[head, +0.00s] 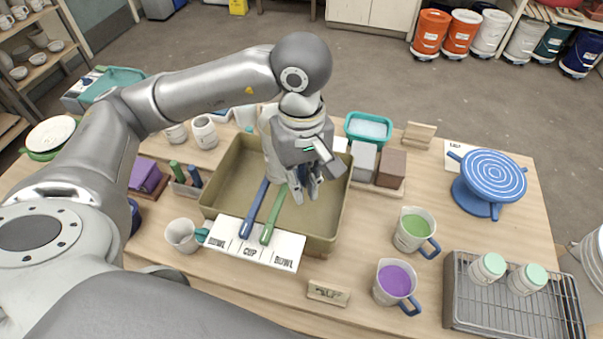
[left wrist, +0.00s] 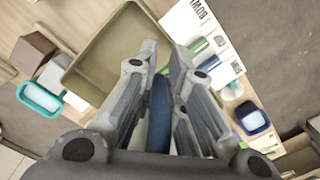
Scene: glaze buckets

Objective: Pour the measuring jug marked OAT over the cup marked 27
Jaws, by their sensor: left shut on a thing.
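My left gripper (head: 306,190) is over the olive tray (head: 334,212). In the left wrist view it is shut on a blue handle (left wrist: 160,104). A pale body (head: 272,158) shows beside the gripper, apparently a jug with that handle, mostly hidden; no mark can be read on it. Two other jugs with blue handles stand at the right, one with green liquid (head: 414,226) and one with purple liquid (head: 394,281). White cups (head: 204,132) stand behind the tray at the left; I cannot read a 27 on any. My right gripper is not in view.
A card (head: 250,243) with BOWL, CUP, BOWL and two brushes overlaps the tray's front edge. A teal-handled cup (head: 183,236) stands at its left. A rack (head: 515,302) with lidded jars and a blue turntable (head: 490,180) are at the right. A teal dish (head: 369,129) is behind.

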